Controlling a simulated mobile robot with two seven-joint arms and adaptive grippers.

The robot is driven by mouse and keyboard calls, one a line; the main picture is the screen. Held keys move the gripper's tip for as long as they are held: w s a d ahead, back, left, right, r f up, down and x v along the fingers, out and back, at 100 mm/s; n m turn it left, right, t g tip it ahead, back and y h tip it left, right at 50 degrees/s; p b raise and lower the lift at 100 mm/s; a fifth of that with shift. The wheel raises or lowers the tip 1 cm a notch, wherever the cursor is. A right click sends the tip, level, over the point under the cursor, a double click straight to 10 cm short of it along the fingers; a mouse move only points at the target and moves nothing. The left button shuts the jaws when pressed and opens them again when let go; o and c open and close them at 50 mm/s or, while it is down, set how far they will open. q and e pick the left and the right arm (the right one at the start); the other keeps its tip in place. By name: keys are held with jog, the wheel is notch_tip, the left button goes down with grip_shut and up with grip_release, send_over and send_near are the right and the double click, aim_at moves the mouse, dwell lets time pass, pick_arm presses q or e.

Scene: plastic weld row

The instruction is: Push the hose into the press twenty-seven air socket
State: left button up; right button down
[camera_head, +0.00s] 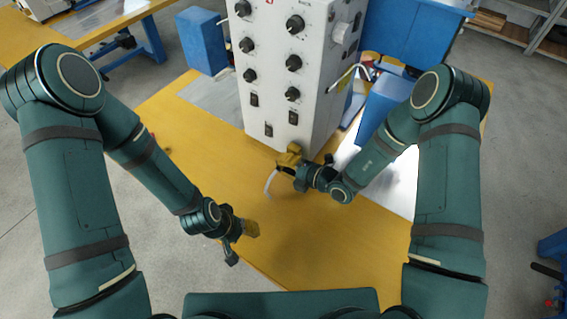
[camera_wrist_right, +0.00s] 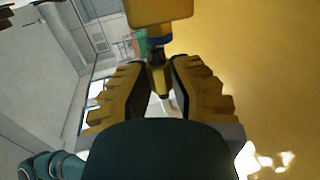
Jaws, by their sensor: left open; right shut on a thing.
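The press (camera_head: 290,75) is a tall white box with black knobs and switches. A yellow block at its lower front edge (camera_head: 290,153) shows large at the top of the right wrist view (camera_wrist_right: 158,10), with a blue ring (camera_wrist_right: 159,41) below it, apparently the air socket. My right gripper (camera_head: 285,167) is shut on the pale hose (camera_head: 270,184), close to this block. The hose hangs down in a curve. Between the fingers the hose (camera_wrist_right: 166,101) is mostly hidden; I cannot tell whether its end is inside the socket. My left gripper (camera_head: 250,230) is open and empty over the table.
The yellow table (camera_head: 190,130) is clear at the front and left of the press. Blue bins (camera_head: 385,100) and small items stand to the right of the press. A blue box (camera_head: 202,42) stands behind left.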

pick_arm(q)
jog(key=shift+d+r, duration=0.15)
jog(key=shift+d, duration=0.1)
jog(key=shift+w, duration=0.15)
pick_arm(e)
jog(key=shift+s+a+f, duration=0.15)
jog(key=shift+s+a, duration=0.1)
jog(key=shift+s, duration=0.3)
jog(key=shift+s+a+f, duration=0.15)
jog(key=shift+s+a, duration=0.05)
jog(key=shift+s, duration=0.3)
jog(key=shift+a, duration=0.1)
pick_arm(q)
jog(key=shift+r+p, duration=0.15)
jog(key=shift+p, duration=0.2)
pick_arm(e)
jog(key=shift+r, duration=0.2)
